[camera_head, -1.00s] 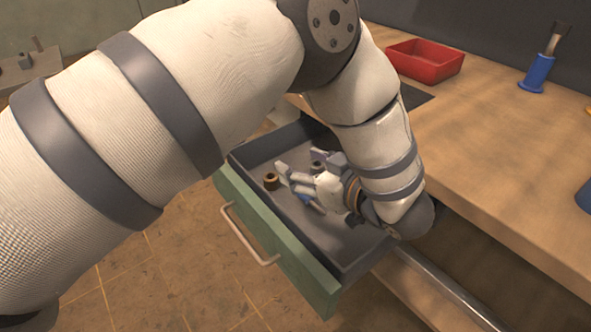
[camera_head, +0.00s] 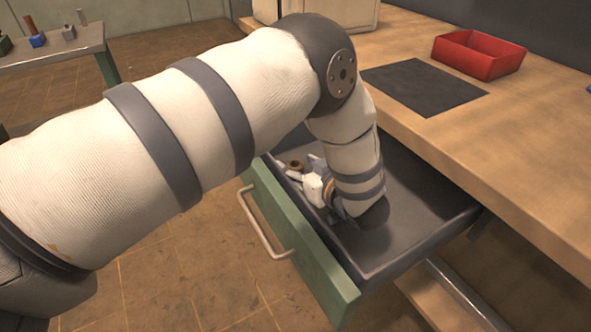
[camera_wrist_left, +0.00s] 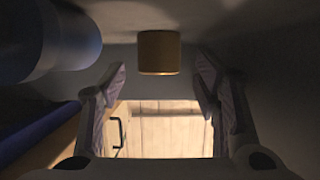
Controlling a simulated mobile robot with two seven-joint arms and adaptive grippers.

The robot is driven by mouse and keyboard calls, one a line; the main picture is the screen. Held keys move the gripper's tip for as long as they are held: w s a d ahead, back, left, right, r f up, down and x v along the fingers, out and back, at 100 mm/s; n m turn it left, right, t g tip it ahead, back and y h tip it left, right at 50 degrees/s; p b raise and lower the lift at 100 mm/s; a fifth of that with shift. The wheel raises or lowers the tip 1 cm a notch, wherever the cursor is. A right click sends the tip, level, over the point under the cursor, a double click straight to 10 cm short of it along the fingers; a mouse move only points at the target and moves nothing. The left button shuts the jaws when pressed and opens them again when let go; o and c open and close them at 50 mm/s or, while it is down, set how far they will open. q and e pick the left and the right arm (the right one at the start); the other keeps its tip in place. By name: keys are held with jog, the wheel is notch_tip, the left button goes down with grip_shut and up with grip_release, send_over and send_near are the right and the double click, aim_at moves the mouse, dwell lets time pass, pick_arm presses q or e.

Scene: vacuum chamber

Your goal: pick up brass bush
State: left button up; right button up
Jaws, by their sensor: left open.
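The brass bush (camera_head: 296,164) is a small brown-gold ring in the open drawer (camera_head: 400,250), near its far left end. In the left wrist view the bush (camera_wrist_left: 159,52) shows as a short brass cylinder, centred ahead between the fingers. My left gripper (camera_head: 302,182) is low inside the drawer, beside the bush. In the left wrist view its two fingers (camera_wrist_left: 160,78) are spread wide with nothing between them. I cannot tell the exact distance to the bush. My forearm and wrist hide part of the drawer. My right gripper is not in view.
A large blue rounded thing (camera_wrist_left: 45,40) is close at the left of the wrist view. The drawer has a green front with a handle (camera_head: 264,228) and dark walls. The bench holds a red bin (camera_head: 478,54) and a dark mat (camera_head: 424,86). A side table (camera_head: 60,50) stands far left.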

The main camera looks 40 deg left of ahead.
pick_arm(q)
jog(key=c, duration=1.3)
jog(key=shift+r, duration=0.1)
notch_tip(320, 180, up, 10)
jog(key=p, duration=0.2)
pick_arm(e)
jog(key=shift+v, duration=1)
